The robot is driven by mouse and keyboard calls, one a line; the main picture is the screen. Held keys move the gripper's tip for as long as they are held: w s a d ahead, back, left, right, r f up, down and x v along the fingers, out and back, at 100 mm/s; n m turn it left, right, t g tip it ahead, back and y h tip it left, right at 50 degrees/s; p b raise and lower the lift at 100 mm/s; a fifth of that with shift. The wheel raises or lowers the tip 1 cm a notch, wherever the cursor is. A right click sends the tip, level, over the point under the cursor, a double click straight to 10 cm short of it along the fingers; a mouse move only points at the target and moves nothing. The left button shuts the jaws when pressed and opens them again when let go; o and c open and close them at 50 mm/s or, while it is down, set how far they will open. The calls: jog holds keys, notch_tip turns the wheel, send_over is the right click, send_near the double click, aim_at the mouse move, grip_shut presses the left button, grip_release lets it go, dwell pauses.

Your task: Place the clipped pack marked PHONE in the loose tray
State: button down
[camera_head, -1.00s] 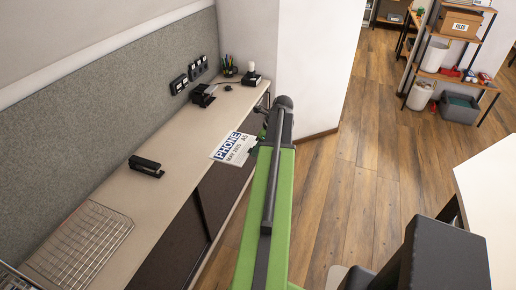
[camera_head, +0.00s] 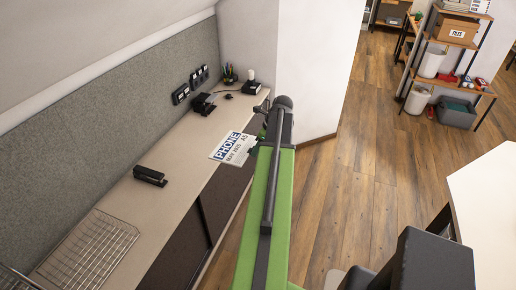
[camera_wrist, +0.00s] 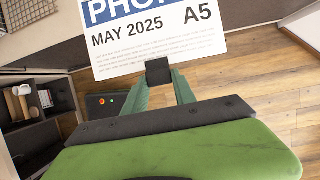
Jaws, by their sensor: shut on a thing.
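The pack marked PHONE (camera_head: 233,148) is a white sheet-like pack with a blue band, reading MAY 2025 and A5. It also fills the top of the wrist view (camera_wrist: 155,42). My gripper (camera_wrist: 158,72) is shut on its near edge, and the pack sticks out past the jaws. In the head view my gripper (camera_head: 255,147) is partly hidden by my green arm. The pack is at the counter's front edge in the picture; its height above it is hard to tell. A wire mesh tray (camera_head: 88,250) lies on the counter at lower left; I cannot tell whether it is the loose tray.
The long counter (camera_head: 165,205) runs along a grey panel. A black stapler (camera_head: 150,176) lies between the mesh tray and the pack. A black device (camera_head: 203,104) and a pen cup (camera_head: 230,75) stand at the far end. Wooden floor (camera_head: 370,190) is open to the right.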

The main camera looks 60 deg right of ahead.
notch_tip(320, 180, up, 2)
jog(key=shift+p, duration=0.75)
